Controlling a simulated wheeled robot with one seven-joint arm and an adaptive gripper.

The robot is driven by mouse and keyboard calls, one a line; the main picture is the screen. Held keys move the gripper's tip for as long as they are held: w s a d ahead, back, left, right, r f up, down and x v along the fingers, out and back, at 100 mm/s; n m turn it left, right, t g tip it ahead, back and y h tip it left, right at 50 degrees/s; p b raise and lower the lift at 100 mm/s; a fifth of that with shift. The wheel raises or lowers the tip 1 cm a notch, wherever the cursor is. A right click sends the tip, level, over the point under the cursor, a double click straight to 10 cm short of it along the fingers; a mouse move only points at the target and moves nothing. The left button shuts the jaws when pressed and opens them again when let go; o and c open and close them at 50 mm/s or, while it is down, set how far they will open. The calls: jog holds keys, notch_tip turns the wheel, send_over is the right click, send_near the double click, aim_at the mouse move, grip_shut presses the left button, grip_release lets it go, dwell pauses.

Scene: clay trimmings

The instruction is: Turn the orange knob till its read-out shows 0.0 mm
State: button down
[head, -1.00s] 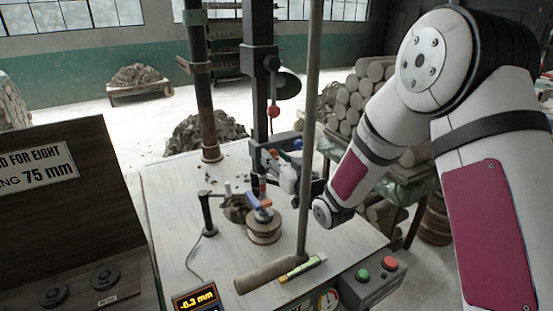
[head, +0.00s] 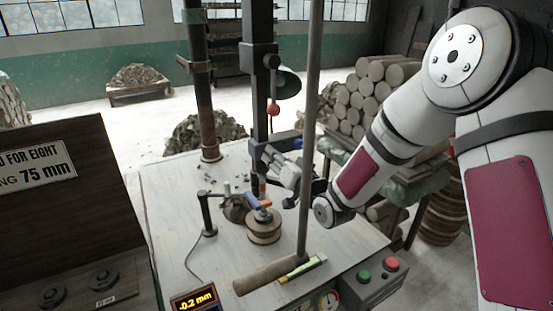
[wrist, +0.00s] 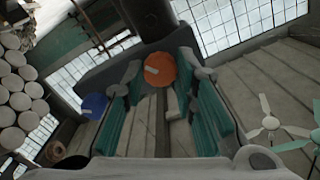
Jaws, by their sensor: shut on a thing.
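The read-out (head: 195,299) at the front of the bench shows -0.2 mm in orange digits. My gripper (head: 270,160) is beside the dark upright post at the middle of the bench. In the wrist view the orange knob (wrist: 161,69) is between the tips of my gripper (wrist: 163,78), whose teal-padded fingers are on either side of it. The gripper is shut on this knob. In the head view my gripper hides the knob. A blue knob (wrist: 95,104) is left of the fingers in the wrist view.
A round stack (head: 264,229) with a blue handle stands on the bench below my gripper. A thin grey rod (head: 310,120) rises in front of my gripper. A red-ball lever (head: 273,109) hangs on the post. Green (head: 363,275) and red (head: 391,264) buttons are front right.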

jog(key=shift+d+m+p, duration=0.1)
jog(key=shift+m+p, duration=0.3)
jog(key=shift+m, duration=4.7)
jog(key=c, duration=1.3)
grip_release()
jog(key=v, duration=1.2)
